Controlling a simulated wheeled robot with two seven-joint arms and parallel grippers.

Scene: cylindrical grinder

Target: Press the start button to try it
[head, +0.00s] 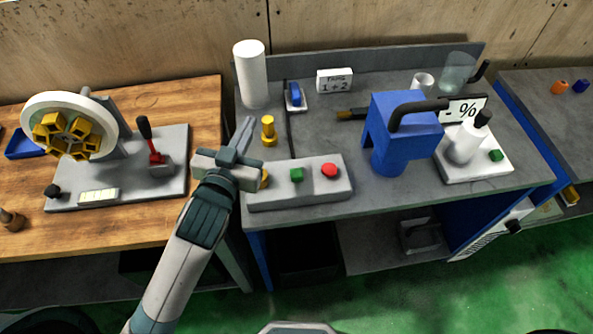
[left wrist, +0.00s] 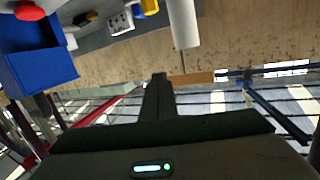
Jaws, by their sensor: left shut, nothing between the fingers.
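A grey control box (head: 300,192) sits at the front edge of the grey bench. It carries a green button (head: 297,175) in the middle, a red button (head: 329,170) on the right and a yellow part (head: 265,177) on the left, partly hidden by my gripper. My left gripper (head: 244,130) is shut and empty, over the left end of the box, left of the green button. Its closed fingers (left wrist: 159,92) also show in the left wrist view, pointing away from the box. My right gripper is not in view.
A yellow peg (head: 268,132) stands behind the box, and a white cylinder (head: 251,74) stands farther back. A blue machine (head: 392,135) is to the right. A wheel device with a red-based lever (head: 155,155) stands on the wooden table at left.

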